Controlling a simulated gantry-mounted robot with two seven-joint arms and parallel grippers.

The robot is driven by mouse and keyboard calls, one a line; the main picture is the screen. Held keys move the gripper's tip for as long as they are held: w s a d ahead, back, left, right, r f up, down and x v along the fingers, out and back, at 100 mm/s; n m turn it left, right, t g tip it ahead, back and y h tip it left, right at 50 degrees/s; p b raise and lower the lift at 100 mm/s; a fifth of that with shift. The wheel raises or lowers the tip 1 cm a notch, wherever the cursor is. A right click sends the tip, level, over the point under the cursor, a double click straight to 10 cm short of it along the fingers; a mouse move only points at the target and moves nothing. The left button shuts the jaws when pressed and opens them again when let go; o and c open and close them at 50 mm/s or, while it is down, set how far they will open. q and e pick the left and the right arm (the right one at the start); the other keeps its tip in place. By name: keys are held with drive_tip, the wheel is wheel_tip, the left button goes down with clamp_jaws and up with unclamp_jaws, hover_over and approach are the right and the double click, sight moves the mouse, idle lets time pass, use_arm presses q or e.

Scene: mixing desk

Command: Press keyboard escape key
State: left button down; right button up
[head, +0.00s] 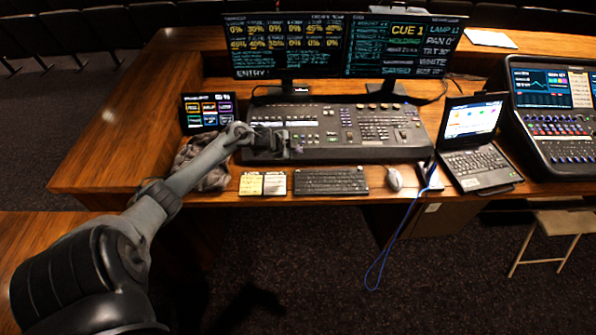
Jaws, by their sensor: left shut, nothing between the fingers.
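A black keyboard (331,181) lies at the front edge of the wooden desk, between paper notes and a white mouse. Its individual keys are too small to tell apart, so I cannot pick out the escape key. My left gripper (290,150) is shut and empty. It shows in front of the left part of the mixing console, above and to the left of the keyboard's upper left corner, apart from it in the picture. My right gripper is not in view.
The grey mixing console (345,130) stands behind the keyboard, below two monitors (284,45). Notes (262,184) lie left of the keyboard. The mouse (395,179), a laptop (474,145) and a blue cable (384,255) are to its right. A small tablet (209,111) stands at the left.

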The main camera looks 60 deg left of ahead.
use_arm(q)
drive_tip(key=b, duration=0.7)
hover_over(296, 172)
drive_tip(key=shift+d+f, duration=0.1)
drive_tip(key=shift+f, duration=3.35)
drive_tip(key=shift+f+b, duration=0.6)
drive_tip(key=shift+f, duration=0.3)
drive_tip(key=shift+f, duration=0.45)
drive_tip(key=shift+f, duration=0.3)
drive_tip(key=shift+r, duration=0.1)
drive_tip(key=shift+r+p, duration=0.6)
drive_tip(key=shift+p, duration=0.2)
drive_tip(key=shift+r, duration=0.15)
